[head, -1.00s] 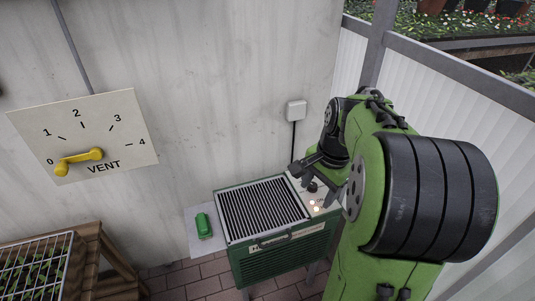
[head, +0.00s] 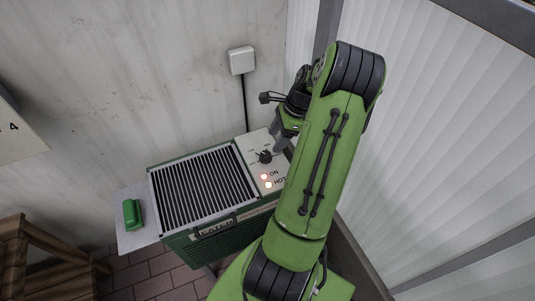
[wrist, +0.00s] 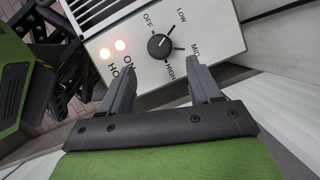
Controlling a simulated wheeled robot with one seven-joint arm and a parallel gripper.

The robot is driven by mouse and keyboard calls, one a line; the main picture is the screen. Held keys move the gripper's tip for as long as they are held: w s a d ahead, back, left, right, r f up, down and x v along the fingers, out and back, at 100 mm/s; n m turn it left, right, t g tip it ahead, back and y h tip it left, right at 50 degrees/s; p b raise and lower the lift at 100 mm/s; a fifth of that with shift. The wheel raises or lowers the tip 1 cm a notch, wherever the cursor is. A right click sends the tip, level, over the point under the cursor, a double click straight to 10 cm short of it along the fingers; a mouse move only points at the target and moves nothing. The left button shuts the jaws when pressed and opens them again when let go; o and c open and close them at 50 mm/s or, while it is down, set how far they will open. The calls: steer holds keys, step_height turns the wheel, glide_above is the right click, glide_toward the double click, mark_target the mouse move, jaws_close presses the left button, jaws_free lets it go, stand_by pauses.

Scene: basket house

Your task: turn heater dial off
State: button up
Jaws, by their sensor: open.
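The heater (head: 196,236) is a green box with a grilled top and a white control panel (head: 247,146) at its right end. The black round dial (wrist: 158,47) sits on this panel, with OFF, LOW, MID and HIGH around it; I cannot tell surely which mark it points to. It also shows in the head view (head: 264,157). The ON and HOT lamps glow. My gripper (wrist: 150,76) is open and empty. Its two fingers are apart, short of the dial, which shows between and beyond them. In the head view the gripper is just right of the dial.
A green object (head: 132,214) lies on the heater's white side shelf (head: 150,228). A white wall box (head: 241,60) with a cable is above the heater. A wooden stand (head: 20,255) is at left. The translucent wall (head: 430,140) is close on the right.

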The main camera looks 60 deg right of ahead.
mark_target(267, 154)
steer(key=b+x, duration=0.2)
steer(key=x, duration=0.5)
steer(key=shift+a+r, duration=0.1)
steer(key=shift+c, duration=0.4)
steer(key=c, duration=1)
